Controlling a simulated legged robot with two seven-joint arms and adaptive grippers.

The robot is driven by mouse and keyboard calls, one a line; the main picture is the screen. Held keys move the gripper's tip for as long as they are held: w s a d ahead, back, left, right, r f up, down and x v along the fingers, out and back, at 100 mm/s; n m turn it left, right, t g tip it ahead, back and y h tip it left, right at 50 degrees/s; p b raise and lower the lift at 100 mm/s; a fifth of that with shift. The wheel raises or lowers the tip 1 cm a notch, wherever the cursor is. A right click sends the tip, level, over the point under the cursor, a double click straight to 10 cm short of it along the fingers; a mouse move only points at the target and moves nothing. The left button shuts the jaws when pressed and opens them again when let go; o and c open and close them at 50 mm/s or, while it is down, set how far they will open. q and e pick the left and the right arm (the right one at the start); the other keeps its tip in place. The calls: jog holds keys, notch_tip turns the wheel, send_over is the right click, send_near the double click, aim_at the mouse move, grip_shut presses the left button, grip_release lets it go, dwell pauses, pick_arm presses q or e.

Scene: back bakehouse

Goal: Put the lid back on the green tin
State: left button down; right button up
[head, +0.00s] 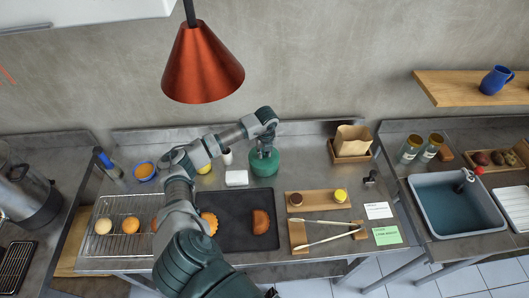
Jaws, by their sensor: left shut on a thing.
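The green tin (264,167) stands upright on the steel worktop near the back, right of a small white block. My left arm reaches across the worktop from the front, and its gripper (263,152) points down directly over the top of the tin. It is shut on what appears to be the tin's lid; the gripper hides most of it. I cannot tell whether the lid touches the tin's rim. My right gripper is not in view.
A dark tray (235,235) with pastries lies in front of the tin. A wooden board (318,208) with two small jars and tongs (328,238) are to the right. A red lamp (203,65) hangs above. A paper bag (352,139) stands at the back right.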

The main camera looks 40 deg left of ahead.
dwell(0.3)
pick_arm(q)
jog(key=shift+c, duration=2.2)
grip_release()
jog(key=shift+r+p, duration=2.5)
jog(key=shift+r, duration=1)
grip_shut()
jog(key=shift+f, duration=0.3)
